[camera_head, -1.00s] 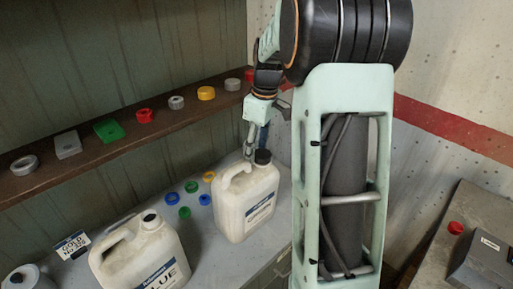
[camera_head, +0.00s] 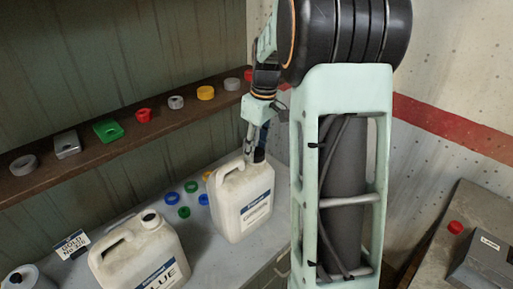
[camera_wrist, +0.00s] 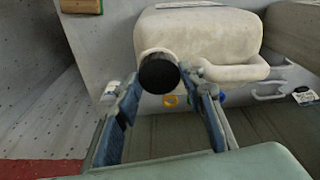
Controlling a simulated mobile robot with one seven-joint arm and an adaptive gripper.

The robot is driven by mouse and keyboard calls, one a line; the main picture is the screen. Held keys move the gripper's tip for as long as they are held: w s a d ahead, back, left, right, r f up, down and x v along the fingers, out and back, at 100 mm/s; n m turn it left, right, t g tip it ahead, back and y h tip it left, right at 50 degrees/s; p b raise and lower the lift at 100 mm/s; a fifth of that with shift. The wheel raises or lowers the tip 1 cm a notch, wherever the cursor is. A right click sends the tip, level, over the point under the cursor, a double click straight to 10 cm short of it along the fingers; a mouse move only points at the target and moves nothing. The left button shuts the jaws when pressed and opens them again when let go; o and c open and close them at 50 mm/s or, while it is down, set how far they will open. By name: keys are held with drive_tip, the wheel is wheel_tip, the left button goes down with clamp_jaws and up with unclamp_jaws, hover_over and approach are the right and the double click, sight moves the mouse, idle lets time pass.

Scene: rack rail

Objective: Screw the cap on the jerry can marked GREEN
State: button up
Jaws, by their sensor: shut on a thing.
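A white jerry can (camera_head: 241,203) stands on the grey bench. Its label is too small to read, so I cannot tell whether it is marked GREEN. A black cap (camera_wrist: 158,75) sits at its mouth in the wrist view, and in the head view the cap (camera_head: 260,155) is partly hidden by a finger. My gripper (camera_wrist: 163,88) is at the can's mouth, its fingers shut on the black cap; it also shows in the head view (camera_head: 252,152). A second white jerry can (camera_head: 142,255), marked BLUE, stands front left with an open mouth.
Blue, green and yellow rings (camera_head: 183,200) lie on the bench behind the cans. A brown shelf (camera_head: 88,160) behind carries several small coloured parts. A sign (camera_head: 72,244) stands at left. A grey box (camera_head: 482,260) and a red cap (camera_head: 455,227) are at right.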

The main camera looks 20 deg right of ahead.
drive_tip(key=shift+m, duration=0.8)
drive_tip(key=o, duration=1.4)
drive_tip(key=shift+o, duration=0.2)
drive_tip(key=shift+r+p, duration=1.15)
drive_tip(key=shift+r, duration=0.45)
drive_tip(key=shift+r+p, duration=0.3)
drive_tip(key=shift+r, duration=2.15)
